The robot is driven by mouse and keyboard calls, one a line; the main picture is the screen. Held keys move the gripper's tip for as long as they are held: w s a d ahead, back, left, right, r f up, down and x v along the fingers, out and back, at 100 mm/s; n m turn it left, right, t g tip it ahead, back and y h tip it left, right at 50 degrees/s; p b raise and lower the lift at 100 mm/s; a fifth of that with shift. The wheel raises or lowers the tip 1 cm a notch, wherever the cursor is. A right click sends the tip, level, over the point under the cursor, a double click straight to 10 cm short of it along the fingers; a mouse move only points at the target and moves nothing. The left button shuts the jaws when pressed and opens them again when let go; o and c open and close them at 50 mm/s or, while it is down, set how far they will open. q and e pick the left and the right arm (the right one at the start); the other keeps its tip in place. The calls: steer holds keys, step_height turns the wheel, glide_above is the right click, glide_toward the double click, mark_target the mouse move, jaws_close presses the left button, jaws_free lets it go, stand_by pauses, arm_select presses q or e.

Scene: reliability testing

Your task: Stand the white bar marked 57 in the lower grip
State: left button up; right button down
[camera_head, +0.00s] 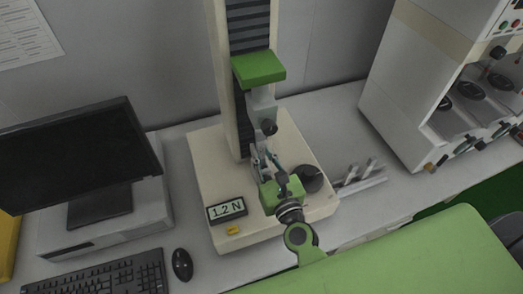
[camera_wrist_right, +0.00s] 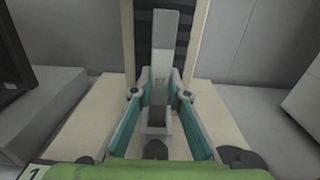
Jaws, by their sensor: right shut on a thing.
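In the head view my right gripper (camera_head: 260,155) reaches in over the base of the testing machine, below the upper grip (camera_head: 263,106). In the right wrist view the bar's lower end is at a pale block with a dark knob, apparently the lower grip (camera_wrist_right: 157,131). I cannot tell whether the bar is seated in it. My left gripper is out of view.
The testing machine's base (camera_head: 220,178) carries a display (camera_head: 227,209) reading 1.2 N and a dark round part (camera_head: 311,178). A rack with pale bars (camera_head: 362,182) lies to the right. A monitor (camera_head: 75,150), keyboard (camera_head: 100,273) and mouse (camera_head: 182,264) are left.

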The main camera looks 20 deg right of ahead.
steer(key=shift+f, duration=0.2)
steer(key=shift+f+b, duration=1.2)
steer(key=shift+b, duration=0.15)
steer(key=c, duration=1.9)
jaws_free()
steer(key=s, duration=1.2)
steer(key=shift+d+r, duration=0.15)
steer(key=shift+d, duration=0.05)
